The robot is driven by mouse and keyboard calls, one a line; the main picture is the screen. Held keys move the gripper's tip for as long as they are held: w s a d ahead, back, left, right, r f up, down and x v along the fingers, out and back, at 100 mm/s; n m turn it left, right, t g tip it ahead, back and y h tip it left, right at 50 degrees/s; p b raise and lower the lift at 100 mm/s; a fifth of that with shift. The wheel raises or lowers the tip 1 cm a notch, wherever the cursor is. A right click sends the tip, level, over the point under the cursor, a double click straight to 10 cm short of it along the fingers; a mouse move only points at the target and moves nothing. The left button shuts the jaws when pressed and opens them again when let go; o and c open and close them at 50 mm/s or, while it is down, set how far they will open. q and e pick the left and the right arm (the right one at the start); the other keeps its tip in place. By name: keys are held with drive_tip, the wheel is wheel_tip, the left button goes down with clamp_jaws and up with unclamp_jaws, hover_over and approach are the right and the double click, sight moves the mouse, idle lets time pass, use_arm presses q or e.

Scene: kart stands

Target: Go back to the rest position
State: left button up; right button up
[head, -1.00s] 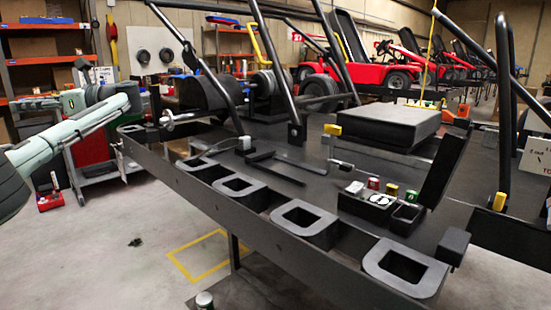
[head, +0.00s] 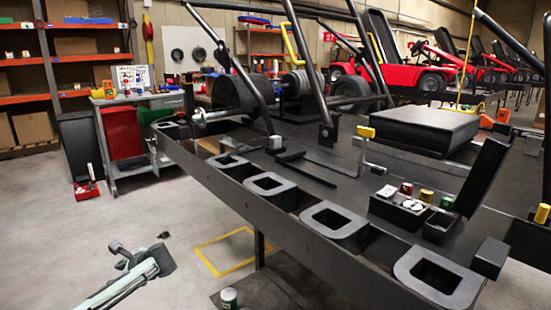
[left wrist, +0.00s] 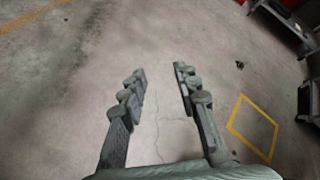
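My left gripper (head: 140,258) is low at the bottom left of the head view, in front of the bare concrete floor. In the left wrist view (left wrist: 160,73) its two grey finger rows stand well apart, with only floor between them. It is open and empty, clear of the kart stand. My right gripper is in neither view.
The dark kart stand (head: 225,197) fills the middle and right, with cut-out holders along its edge. A yellow floor square (head: 232,268) lies left of its leg. A cart (head: 140,178) and a red toolbox (head: 86,190) stand behind. Open floor lies at left.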

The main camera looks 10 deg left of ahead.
use_arm(q)
drive_tip(key=s+d+f+n+h, duration=0.3)
drive_tip(key=s+d+f+n, duration=0.15)
drive_tip(key=s+f, duration=0.85)
drive_tip(key=s+d+f+n+h, duration=0.1)
drive_tip(key=s+n, duration=0.2)
drive_tip(key=s, duration=0.6)
drive_tip(key=s+f+n+h, duration=0.2)
drive_tip(key=s+n, duration=0.1)
drive_tip(key=s, duration=0.5)
drive_tip(key=s+d+f+n+h, duration=0.1)
drive_tip(key=d+f, duration=0.1)
drive_tip(key=d, duration=0.7)
drive_tip(key=s+d+f+n+h, duration=0.2)
drive_tip(key=d+f, duration=0.1)
drive_tip(key=d, duration=0.5)
drive_tip(key=shift+d, duration=0.35)
